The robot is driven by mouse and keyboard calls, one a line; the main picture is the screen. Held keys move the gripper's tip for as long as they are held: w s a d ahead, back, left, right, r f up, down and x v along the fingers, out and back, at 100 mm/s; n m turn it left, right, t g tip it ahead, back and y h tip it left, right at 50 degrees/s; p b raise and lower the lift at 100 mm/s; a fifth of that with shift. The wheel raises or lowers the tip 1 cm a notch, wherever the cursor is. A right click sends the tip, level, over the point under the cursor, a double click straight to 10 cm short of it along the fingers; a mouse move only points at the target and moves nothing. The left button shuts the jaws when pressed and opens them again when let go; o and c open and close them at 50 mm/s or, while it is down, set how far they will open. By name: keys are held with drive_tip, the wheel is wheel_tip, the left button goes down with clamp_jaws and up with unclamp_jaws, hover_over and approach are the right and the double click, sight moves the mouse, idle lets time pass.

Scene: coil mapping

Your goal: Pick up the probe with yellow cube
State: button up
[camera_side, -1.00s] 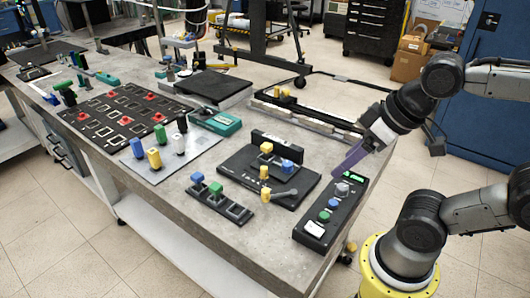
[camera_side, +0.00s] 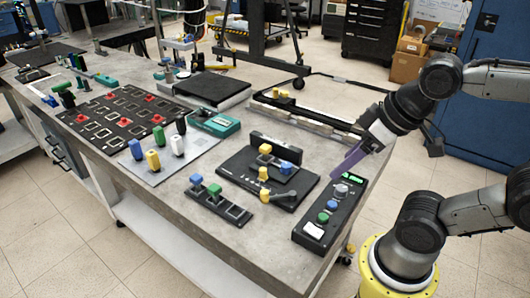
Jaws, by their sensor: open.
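A black board (camera_side: 237,172) lies near the right end of the grey workbench. A yellow cube (camera_side: 265,149) stands towards the back of this board, with a blue cube (camera_side: 286,168) to its right. Another yellow piece (camera_side: 263,173) and a yellow cylinder (camera_side: 264,194) stand nearer the board's front edge. I cannot tell which yellow piece belongs to the probe. My gripper (camera_side: 343,168), with purple fingers, is open above the bench's right edge. It is to the right of the yellow cube and apart from it, and its inner faces are not clearly visible.
A black control box (camera_side: 318,216) with knobs and a small green display lies below my gripper. A dark strip (camera_side: 212,205) with blue and green cubes lies front left of the board. A long slotted rail (camera_side: 310,118) lies behind. Bare bench shows at the front.

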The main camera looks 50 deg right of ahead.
drive_tip(key=w+d+r+m, duration=0.1)
drive_tip(key=w+r+m, duration=0.7)
drive_tip(key=m, duration=0.1)
drive_tip(key=m+g, duration=0.6)
drive_tip(key=m, duration=0.3)
hover_over(265, 146)
wheel_tip(265, 146, down, 14)
wheel_tip(265, 146, down, 6)
drive_tip(key=shift+a+f, duration=0.1)
drive_tip(key=shift+f, duration=0.1)
drive_tip(key=shift+s+f, duration=0.1)
drive_tip(key=shift+f, duration=2.9)
